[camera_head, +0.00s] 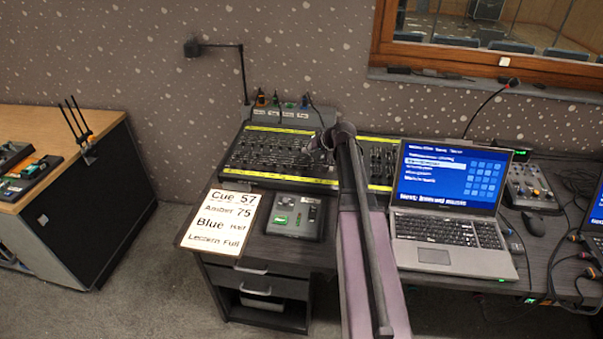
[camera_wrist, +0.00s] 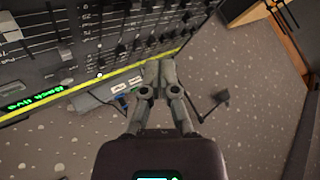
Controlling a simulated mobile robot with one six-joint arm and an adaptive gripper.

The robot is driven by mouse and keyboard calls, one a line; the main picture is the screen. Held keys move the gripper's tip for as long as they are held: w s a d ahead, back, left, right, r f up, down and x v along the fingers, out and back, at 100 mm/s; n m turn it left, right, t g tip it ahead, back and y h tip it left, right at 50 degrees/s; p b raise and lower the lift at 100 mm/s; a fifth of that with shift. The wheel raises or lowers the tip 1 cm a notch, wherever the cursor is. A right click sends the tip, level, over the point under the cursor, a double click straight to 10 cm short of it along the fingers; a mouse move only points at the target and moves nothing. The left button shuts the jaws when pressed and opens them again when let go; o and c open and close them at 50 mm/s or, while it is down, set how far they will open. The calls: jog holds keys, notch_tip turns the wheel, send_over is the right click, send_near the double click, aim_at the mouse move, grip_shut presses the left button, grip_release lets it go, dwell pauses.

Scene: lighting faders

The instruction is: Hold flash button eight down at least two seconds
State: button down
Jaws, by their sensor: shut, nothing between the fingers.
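The black lighting console (camera_head: 265,152) lies on the desk with rows of faders and yellow strips along its edges. It fills the upper left of the wrist view (camera_wrist: 95,40). My gripper (camera_head: 318,146) is over the console, right of its middle in the head view. In the wrist view my gripper (camera_wrist: 158,64) is shut and empty, its fingertips near a yellow-edged side of the console. I cannot tell whether they touch anything. Flash button eight cannot be picked out; the buttons are too small and my arm hides part of the console.
A laptop (camera_head: 445,220) stands right of my arm. A small control box (camera_head: 297,215) and a cue sheet (camera_head: 219,222) lie in front of the console. A grey box (camera_head: 290,117) with cables and a lamp on a thin stand (camera_head: 243,75) are behind it.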

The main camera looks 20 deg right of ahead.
aim_at(304, 174)
jog(key=shift+w+a, duration=0.15)
jog(key=shift+a, duration=0.1)
jog(key=shift+f, duration=0.15)
jog(key=f+b, duration=0.2)
jog(key=b, duration=0.1)
jog(key=f+b, duration=0.5)
jog(key=f, duration=0.1)
jog(key=shift+w+d+f+b, duration=0.15)
jog(key=shift+w+f+b, duration=0.1)
jog(key=shift+w+b, duration=0.15)
jog(key=shift+f, duration=0.1)
dwell(1.4)
jog(key=shift+f+b, duration=0.3)
jog(key=shift+b, duration=0.1)
